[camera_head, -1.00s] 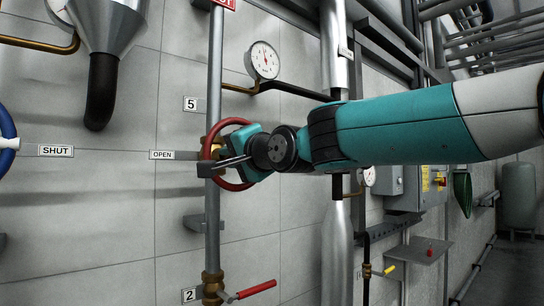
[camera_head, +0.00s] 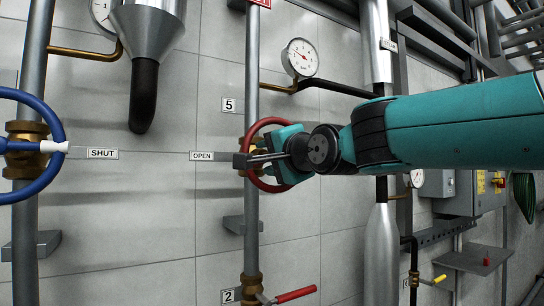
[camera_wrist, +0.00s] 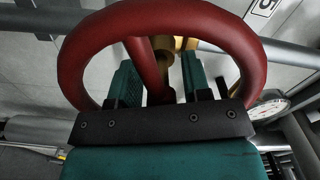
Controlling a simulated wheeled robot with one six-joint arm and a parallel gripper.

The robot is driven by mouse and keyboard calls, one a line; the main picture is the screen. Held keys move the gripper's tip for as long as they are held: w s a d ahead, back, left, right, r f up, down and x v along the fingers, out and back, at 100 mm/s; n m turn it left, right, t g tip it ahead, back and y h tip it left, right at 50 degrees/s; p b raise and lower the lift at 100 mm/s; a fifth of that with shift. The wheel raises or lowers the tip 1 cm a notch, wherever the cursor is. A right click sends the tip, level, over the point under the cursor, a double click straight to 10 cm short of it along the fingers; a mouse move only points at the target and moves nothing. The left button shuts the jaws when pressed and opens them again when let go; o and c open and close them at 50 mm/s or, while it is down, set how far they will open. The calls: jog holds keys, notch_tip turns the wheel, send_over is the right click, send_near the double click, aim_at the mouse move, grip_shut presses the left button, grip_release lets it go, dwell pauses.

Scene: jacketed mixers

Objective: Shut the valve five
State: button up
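The valve by the "5" label (camera_head: 230,105) has a red handwheel (camera_head: 249,174) on a brass body on a grey vertical pipe. An "OPEN" plate (camera_head: 202,156) is just left of the wheel. My gripper (camera_head: 245,160) is at the wheel, with its fingers reaching across it toward the left. In the wrist view, the red wheel (camera_wrist: 240,38) fills the upper middle. My gripper (camera_wrist: 162,80) is open there, with one finger on each side of a red spoke and a gap at the right finger. The wheel's lower part is hidden behind the gripper.
A blue handwheel (camera_head: 60,112) with a white-tipped spoke is at the left, beside a "SHUT" plate (camera_head: 102,153). A red lever (camera_head: 296,294) by label "2" is below. A gauge (camera_head: 300,58) and pipes are above and right of valve five.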

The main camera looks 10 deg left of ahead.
jog(key=b+v, duration=0.6)
jog(key=v, duration=1.1)
jog(key=shift+s+b, duration=0.2)
jog(key=shift+b, duration=0.2)
jog(key=shift+o, duration=0.2)
jog(key=shift+d, duration=0.1)
jog(key=w+a+n+p, duration=0.1)
jog(key=w+a+p, duration=0.2)
jog(key=w, duration=0.1)
jog(key=w+a+n+p, duration=0.1)
jog(key=w+a+p, duration=0.2)
jog(key=w+p, duration=0.1)
jog(key=w+a+p, duration=0.3)
jog(key=w+p, duration=0.1)
jog(key=w, duration=0.1)
jog(key=shift+a+r+n, duration=0.1)
jog(key=shift+a+n, duration=0.3)
jog(key=shift+w+a, duration=0.3)
jog(key=shift+w, duration=0.05)
